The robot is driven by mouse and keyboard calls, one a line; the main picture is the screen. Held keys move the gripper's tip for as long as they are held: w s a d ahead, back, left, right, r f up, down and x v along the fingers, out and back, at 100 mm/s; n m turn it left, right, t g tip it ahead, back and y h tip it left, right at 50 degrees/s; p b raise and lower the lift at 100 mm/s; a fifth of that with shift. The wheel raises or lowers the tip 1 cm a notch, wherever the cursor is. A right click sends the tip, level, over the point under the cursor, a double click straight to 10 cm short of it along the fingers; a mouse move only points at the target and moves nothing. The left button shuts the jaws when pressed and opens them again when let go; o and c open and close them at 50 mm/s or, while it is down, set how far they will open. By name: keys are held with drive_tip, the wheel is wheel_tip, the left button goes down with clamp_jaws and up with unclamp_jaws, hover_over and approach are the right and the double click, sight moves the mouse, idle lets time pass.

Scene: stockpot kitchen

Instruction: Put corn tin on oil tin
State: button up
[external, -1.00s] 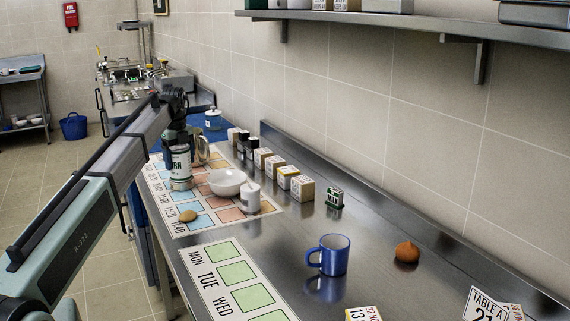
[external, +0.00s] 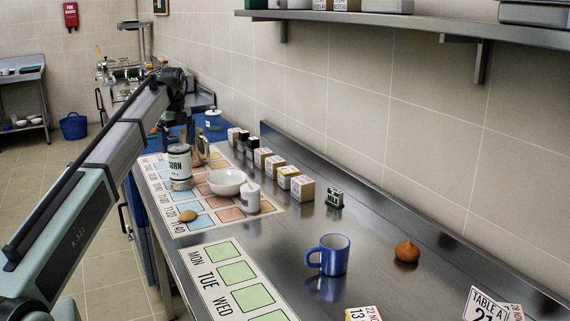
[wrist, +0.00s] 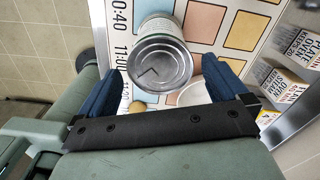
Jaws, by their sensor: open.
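The corn tin (external: 179,160), with a white and dark label, stands upright on the printed mat. A band shows low on this column, and I cannot tell whether it is one tin or the corn tin on top of another. I cannot pick out the oil tin for certain. In the wrist view a round silver tin lid (wrist: 158,64) lies between and beyond my blue fingers. My gripper (wrist: 161,78) is open and empty. In the external view it is above the corn tin and apart from it, partly hidden by my arm.
A white bowl (external: 227,182), a white canister (external: 250,197) and a metal vessel (external: 203,150) stand close to the tin. Several small boxes (external: 275,165) line the wall side. A blue mug (external: 333,255) and an onion (external: 407,252) stand nearer the camera.

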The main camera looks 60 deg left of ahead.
drive_tip(key=shift+r, duration=3)
